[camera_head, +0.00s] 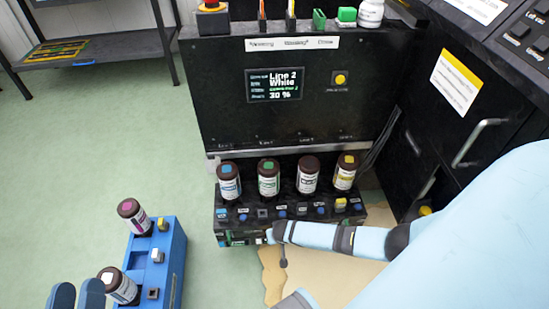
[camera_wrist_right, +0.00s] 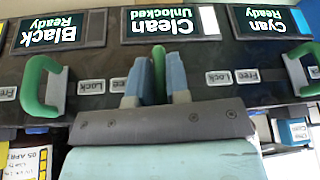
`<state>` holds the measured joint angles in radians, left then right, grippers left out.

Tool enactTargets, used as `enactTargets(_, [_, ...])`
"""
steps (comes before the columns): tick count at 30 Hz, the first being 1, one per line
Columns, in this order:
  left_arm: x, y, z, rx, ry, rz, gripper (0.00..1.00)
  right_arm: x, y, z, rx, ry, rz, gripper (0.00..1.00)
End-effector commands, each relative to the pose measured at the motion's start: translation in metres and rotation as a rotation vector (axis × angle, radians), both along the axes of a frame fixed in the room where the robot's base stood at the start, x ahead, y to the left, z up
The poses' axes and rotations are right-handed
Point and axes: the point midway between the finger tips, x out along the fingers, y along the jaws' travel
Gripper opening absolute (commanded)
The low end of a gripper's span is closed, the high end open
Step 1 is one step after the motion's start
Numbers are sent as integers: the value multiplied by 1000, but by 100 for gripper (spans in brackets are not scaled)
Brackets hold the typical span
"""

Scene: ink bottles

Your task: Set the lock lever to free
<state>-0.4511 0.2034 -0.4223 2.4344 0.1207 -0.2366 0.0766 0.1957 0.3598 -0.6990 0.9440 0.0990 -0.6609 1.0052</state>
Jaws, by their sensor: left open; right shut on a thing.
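In the right wrist view, my right gripper (camera_wrist_right: 156,82) is shut on the middle green lock lever (camera_wrist_right: 158,64), its blue fingers on both sides of it. The lever's lower part is hidden by the gripper. The screen (camera_wrist_right: 160,28) above this lever reads "Clean Unlocked", upside down. A "Free" label (camera_wrist_right: 120,85) lies just left of the fingers, and a "Lock" label (camera_wrist_right: 218,77) lies to their right. In the head view, the right gripper (camera_head: 270,236) is at the front of the bottle station (camera_head: 235,238). My left gripper (camera_head: 77,296) is open at the lower left.
Other green levers stand left (camera_wrist_right: 38,85) and right (camera_wrist_right: 300,70), under "Black Ready" and "Cyan Ready" screens. Several bottles stand on the station. A blue rack (camera_head: 172,262) with two bottles is beside my left gripper. Dark cabinets (camera_head: 480,150) stand at right.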

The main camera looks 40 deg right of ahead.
Motion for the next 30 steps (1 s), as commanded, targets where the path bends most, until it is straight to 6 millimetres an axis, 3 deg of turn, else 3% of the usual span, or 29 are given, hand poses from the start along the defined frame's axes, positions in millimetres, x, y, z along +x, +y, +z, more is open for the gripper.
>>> enactTargets(5, [0,0,-1,0,1,0,43,0,-4,0,-8,2,1,0])
enactTargets(6, [0,0,-1,1,2,0,43,0,-4,0,-8,2,1,21])
enactTargets(9, [0,0,-1,1,2,0,43,-1,-4,0,-8,2,1,39])
enactTargets(18, [0,0,2,0,0,0,43,-2,-2,2,-4,2,0,39])
enactTargets(24, [-3,2,28,-29,-62,20,43,-12,1,31,-3,3,1,39])
enactTargets(30, [1,17,-15,103,131,67,43,-29,8,75,-3,3,1,39])
